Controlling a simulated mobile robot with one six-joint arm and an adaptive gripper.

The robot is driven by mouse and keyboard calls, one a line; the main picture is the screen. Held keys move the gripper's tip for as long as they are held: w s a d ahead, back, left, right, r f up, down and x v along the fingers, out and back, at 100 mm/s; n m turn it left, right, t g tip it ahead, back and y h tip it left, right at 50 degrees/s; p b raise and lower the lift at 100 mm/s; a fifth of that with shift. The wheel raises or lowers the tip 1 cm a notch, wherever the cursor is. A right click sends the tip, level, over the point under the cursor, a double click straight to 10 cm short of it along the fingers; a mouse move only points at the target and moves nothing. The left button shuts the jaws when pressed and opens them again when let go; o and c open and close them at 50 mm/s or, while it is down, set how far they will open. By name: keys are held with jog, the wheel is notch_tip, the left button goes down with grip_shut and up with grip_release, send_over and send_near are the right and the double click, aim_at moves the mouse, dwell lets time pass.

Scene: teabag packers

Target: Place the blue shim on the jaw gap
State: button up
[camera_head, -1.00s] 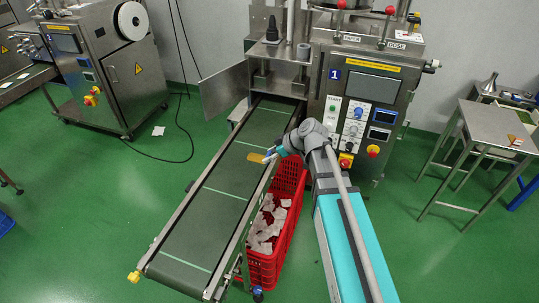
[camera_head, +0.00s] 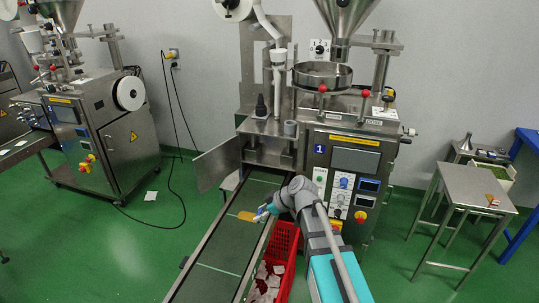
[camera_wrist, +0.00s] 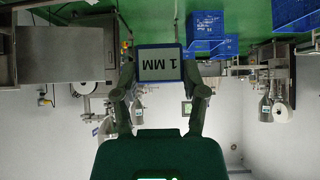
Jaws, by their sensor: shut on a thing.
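The blue shim (camera_wrist: 158,63) is a square plate with a blue rim and a pale face marked "1 MM", upside down in the wrist view. My gripper (camera_wrist: 159,78) is shut on it, one finger at each side. In the head view my gripper (camera_head: 266,210) is above the conveyor, left of the red crate, and the shim is too small there to make out clearly. The front machine (camera_head: 345,150), marked 1, stands behind my gripper. I cannot pick out the jaw gap in these views.
The green conveyor (camera_head: 217,252) runs from the machine toward the front left. The red crate (camera_head: 283,243) with white teabags stands beside it. A yellow piece (camera_head: 247,216) shows by my gripper. A steel table (camera_head: 470,190) stands right, and another machine (camera_head: 105,125) left.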

notch_tip(320, 180, up, 5)
jog(key=p, duration=0.3)
jog(key=shift+p, duration=0.4)
jog(key=shift+s, duration=0.1)
